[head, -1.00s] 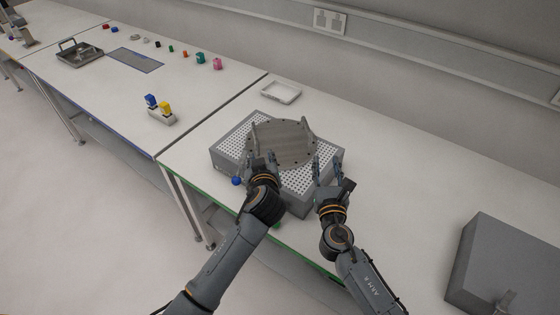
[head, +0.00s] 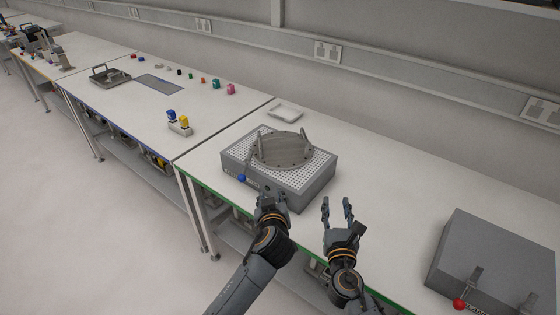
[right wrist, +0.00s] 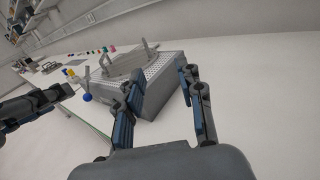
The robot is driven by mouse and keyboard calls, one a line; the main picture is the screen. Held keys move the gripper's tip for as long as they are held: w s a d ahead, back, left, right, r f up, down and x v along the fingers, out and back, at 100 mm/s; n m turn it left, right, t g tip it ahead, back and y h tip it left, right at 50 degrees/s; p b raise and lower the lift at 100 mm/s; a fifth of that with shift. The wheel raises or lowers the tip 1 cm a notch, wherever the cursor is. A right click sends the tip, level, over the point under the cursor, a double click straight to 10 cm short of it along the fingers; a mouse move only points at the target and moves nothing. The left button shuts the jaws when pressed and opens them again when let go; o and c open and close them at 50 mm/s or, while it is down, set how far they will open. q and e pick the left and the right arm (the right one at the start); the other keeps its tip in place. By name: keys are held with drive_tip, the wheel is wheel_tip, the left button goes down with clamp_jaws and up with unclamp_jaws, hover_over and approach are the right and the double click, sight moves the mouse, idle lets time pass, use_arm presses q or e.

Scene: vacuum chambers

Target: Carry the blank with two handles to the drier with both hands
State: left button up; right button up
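The blank is a round grey metal plate (head: 284,150) with two upright handles, one at each side. It lies flat on the perforated top of a grey box (head: 309,192) with a blue ball knob; this may be the drier. My right gripper (head: 337,203) is open and empty, just right of the box's front corner.
A grey box with a red knob (head: 459,304) stands at the right. A small white tray (head: 285,112) lies behind the perforated box. Blue and yellow items (head: 178,122) stand on the left table. The bench between the two grey boxes is clear.

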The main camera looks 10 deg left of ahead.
use_arm(q)
drive_tip(key=shift+w+a+f, duration=0.1)
drive_tip(key=shift+w+f, duration=0.1)
drive_tip(key=shift+w, duration=0.05)
use_arm(e)
drive_tip(key=s, duration=1)
drive_tip(key=shift+s+d, duration=0.3)
drive_tip(key=shift+d, duration=0.1)
drive_tip(key=shift+f, duration=0.1)
